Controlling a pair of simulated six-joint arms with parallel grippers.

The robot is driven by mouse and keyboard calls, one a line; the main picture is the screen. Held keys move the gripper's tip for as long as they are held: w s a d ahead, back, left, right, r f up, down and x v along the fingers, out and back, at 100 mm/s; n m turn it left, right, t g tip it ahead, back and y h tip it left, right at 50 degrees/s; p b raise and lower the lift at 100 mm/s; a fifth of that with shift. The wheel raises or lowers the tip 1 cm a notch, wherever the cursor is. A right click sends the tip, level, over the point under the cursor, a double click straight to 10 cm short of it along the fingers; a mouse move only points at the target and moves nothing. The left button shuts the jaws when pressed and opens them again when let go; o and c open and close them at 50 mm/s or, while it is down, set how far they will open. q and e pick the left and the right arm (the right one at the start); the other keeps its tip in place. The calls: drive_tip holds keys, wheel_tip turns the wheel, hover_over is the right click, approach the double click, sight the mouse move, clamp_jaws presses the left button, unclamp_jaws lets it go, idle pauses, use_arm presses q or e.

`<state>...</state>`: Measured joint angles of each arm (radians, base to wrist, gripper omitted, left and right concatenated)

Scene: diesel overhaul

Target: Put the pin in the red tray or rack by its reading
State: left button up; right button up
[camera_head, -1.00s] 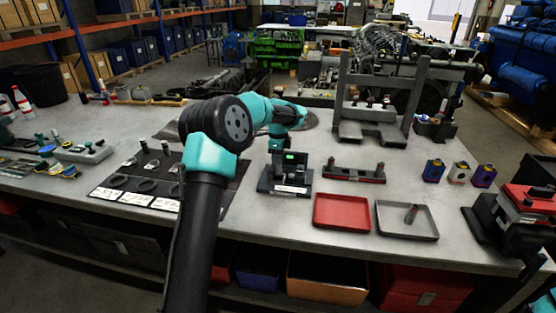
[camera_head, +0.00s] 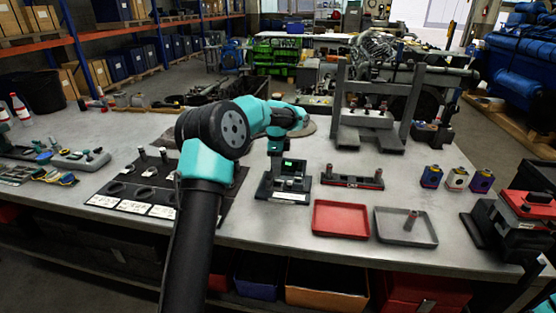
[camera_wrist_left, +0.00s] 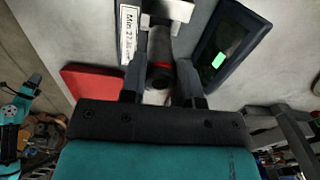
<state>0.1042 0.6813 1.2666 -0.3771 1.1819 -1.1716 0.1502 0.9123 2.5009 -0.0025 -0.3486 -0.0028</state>
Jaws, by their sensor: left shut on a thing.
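My left gripper (camera_head: 276,150) is at the black gauge stand (camera_head: 284,188), its fingers pointing down. In the left wrist view the gripper (camera_wrist_left: 163,85) is shut on a dark pin (camera_wrist_left: 160,62) with a red band, held between the fingers at the gauge. The gauge's display (camera_head: 290,165) is lit green; its reading is too small to make out. The red tray (camera_head: 340,232) is empty, to the right of the gauge and nearer the front edge.
A grey tray (camera_head: 405,240) holding one pin (camera_head: 410,218) lies right of the red tray. A black mat (camera_head: 140,190) with rings and pins lies left of the arm. A grey press frame (camera_head: 378,110) stands behind the rack.

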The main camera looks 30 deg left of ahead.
use_arm(q)
drive_tip(key=s+d+r+n, duration=0.4)
drive_tip(key=s+d+n, duration=0.2)
drive_tip(key=d, duration=0.5)
drive_tip(key=s+d+r+n, duration=0.4)
drive_tip(key=s+d+n, duration=0.3)
drive_tip(key=d, duration=0.4)
drive_tip(key=shift+s+n, duration=0.25)
drive_tip(key=shift+n, duration=0.15)
drive_tip(key=shift+r, duration=0.1)
